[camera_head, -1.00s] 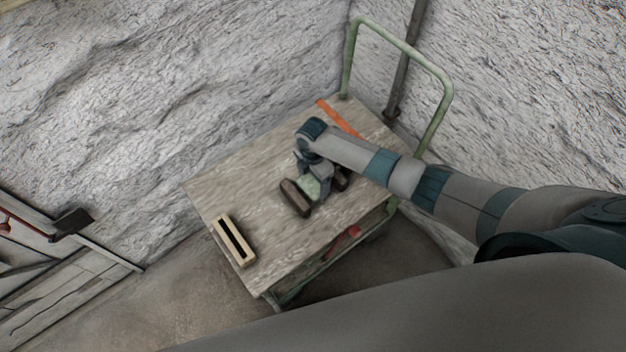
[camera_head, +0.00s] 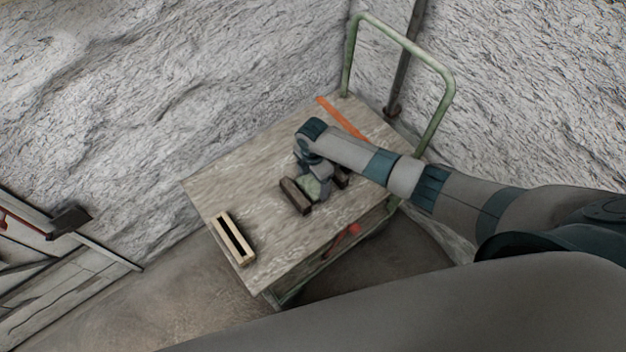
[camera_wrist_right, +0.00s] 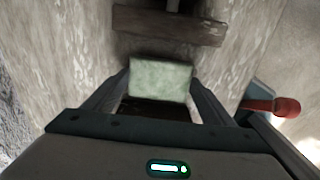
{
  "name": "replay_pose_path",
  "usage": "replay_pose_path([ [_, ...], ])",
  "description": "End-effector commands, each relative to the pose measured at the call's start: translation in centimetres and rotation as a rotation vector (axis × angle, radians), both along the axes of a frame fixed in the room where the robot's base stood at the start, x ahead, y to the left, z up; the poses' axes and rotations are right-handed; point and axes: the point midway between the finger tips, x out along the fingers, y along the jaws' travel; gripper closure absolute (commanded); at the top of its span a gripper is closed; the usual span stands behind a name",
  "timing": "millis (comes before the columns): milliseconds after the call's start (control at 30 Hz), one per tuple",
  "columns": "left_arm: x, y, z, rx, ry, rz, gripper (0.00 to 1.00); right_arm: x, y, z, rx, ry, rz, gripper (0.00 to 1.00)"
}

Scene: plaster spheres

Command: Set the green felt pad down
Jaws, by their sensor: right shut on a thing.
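The green felt pad (camera_head: 310,187) is a pale green, flat-faced piece on the wooden cart top. My right gripper (camera_head: 322,190) points down at it and is shut on it. In the right wrist view the pad (camera_wrist_right: 160,78) sits between the two fingertips. A dark wooden bar (camera_head: 295,197) lies on the left of the pad and another dark wooden bar (camera_head: 342,178) on its right, partly behind the gripper. Whether the pad touches the bars or the surface beneath is hidden. My left gripper is not in view.
The cart top (camera_head: 235,180) is clear at its left. A pale wooden frame with a dark slot (camera_head: 233,239) lies near its front left edge. An orange strip (camera_head: 340,117) lies at the back. A green handle rail (camera_head: 440,100) rises at the right. Rough white walls stand behind.

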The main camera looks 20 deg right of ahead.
Motion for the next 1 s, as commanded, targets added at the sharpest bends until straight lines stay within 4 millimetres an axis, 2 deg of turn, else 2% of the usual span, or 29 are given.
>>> replay_pose_path([
  [467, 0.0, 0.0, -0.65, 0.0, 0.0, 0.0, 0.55, 0.01, 0.0, -0.85, 0.0, 0.0, 0.0, 0.44],
  [500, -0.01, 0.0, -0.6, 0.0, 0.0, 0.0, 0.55, 0.01, 0.0, -0.81, 0.0, 0.0, 0.0, 0.18],
  [567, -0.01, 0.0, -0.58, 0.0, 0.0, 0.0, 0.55, 0.01, 0.0, -0.78, 0.0, 0.0, 0.0, 0.04],
  [600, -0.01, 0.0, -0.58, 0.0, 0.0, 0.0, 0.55, 0.01, 0.01, -0.78, 0.0, 0.0, 0.0, 0.01],
  [1000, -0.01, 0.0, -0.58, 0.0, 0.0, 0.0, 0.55, -0.01, 0.02, -0.79, 0.0, 0.0, 0.0, 0.01],
])
